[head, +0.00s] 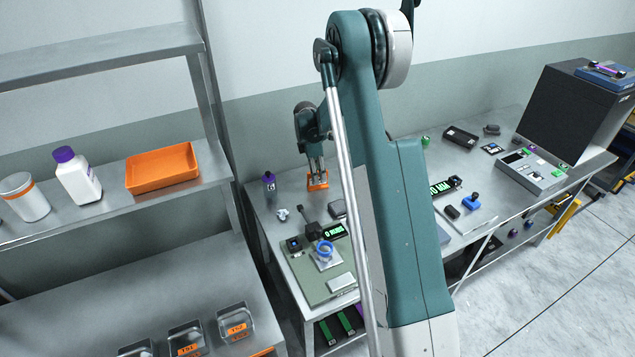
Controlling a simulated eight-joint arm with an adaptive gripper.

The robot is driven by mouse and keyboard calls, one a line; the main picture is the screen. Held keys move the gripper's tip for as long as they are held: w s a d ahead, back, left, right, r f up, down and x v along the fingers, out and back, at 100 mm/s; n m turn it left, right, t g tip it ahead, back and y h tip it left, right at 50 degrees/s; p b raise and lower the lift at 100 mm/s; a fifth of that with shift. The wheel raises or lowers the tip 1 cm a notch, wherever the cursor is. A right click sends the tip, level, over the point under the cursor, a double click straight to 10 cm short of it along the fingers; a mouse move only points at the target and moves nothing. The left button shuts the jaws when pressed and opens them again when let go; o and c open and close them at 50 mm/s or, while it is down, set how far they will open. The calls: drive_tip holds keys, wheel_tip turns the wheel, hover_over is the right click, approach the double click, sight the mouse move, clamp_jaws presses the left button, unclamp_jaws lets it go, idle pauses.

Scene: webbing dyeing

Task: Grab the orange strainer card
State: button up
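A small orange item (318,183), which looks like the strainer card, is at the back left of the metal table, partly hidden by the gripper. My gripper (317,172) points down directly over it, with its fingertips at or very close to the item's upper part. The fingers are small in this view, so I cannot tell whether they touch it or are closed on it. My large teal arm hides the middle of the table.
A purple-capped bottle (269,181) stands left of the gripper. A dark object (337,208) and a small pale item (283,214) lie nearby. A green board (318,285) with devices is in front. An orange tray (162,168) sits on the left shelf.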

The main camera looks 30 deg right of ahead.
drive_tip(key=shift+c, duration=0.5)
clamp_jaws()
drive_tip(key=shift+r+p, duration=0.2)
drive_tip(key=shift+p, duration=0.1)
drive_tip(key=shift+r, duration=0.15)
wheel_tip(320, 180, up, 10)
drive_tip(key=shift+f, duration=0.1)
idle(0.8)
